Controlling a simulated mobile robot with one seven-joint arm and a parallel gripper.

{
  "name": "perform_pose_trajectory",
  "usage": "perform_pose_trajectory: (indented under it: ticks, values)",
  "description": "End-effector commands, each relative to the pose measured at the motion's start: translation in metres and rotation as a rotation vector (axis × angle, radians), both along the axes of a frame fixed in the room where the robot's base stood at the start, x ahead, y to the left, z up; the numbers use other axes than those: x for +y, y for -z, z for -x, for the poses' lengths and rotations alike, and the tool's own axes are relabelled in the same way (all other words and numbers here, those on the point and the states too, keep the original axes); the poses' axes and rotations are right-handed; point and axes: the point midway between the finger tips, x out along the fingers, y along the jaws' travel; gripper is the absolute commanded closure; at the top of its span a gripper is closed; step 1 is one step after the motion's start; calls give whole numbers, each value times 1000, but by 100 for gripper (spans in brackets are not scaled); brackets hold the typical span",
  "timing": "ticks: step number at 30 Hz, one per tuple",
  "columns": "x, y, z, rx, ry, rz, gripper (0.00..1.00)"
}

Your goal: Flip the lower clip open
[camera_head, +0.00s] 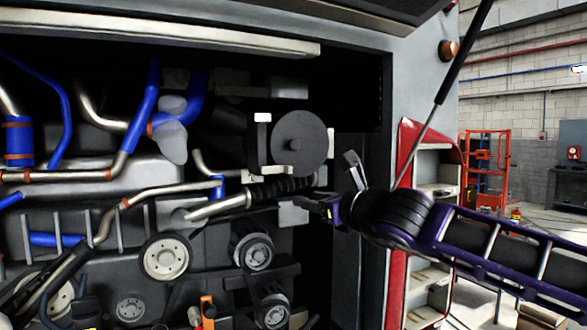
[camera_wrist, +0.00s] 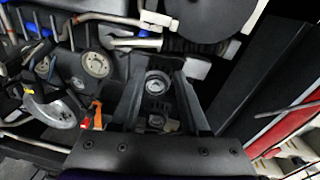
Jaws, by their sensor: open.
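A dark round housing (camera_head: 300,142) sits in the open engine bay. A pale clip-like piece (camera_head: 265,175) lies just below it, and another pale piece (camera_head: 262,117) stands at its upper left. I take the lower pale piece for the lower clip; whether it is open or shut is unclear. In the wrist view the housing (camera_wrist: 205,15) is at the top edge, with a pale piece (camera_wrist: 158,19) at its left. My gripper (camera_wrist: 158,78) is open, with nothing seen between its fingers. In the head view it is right of and below the lower pale piece, apart from it.
A black ribbed hose (camera_head: 283,188) runs just below the housing. Pulleys (camera_head: 166,257) and blue and metal pipes crowd the left. A red-edged shelf cabinet (camera_head: 425,180) and a gas strut (camera_head: 455,75) stand at the right. The bay's dark right side is fairly clear.

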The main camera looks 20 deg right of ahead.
Motion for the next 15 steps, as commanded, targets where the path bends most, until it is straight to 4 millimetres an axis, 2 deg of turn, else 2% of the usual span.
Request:
perform_pose_trajectory:
  ticks: [1,3,7,11,15]
  values:
    - [-7,-14,23,-18,22,-43,55]
    - [-8,-29,48,-37,37,-90,55]
    - [-7,-46,77,-59,53,-140,55]
    - [-5,-51,86,-64,56,-155,55]
    - [-5,-50,75,-62,57,-155,55]
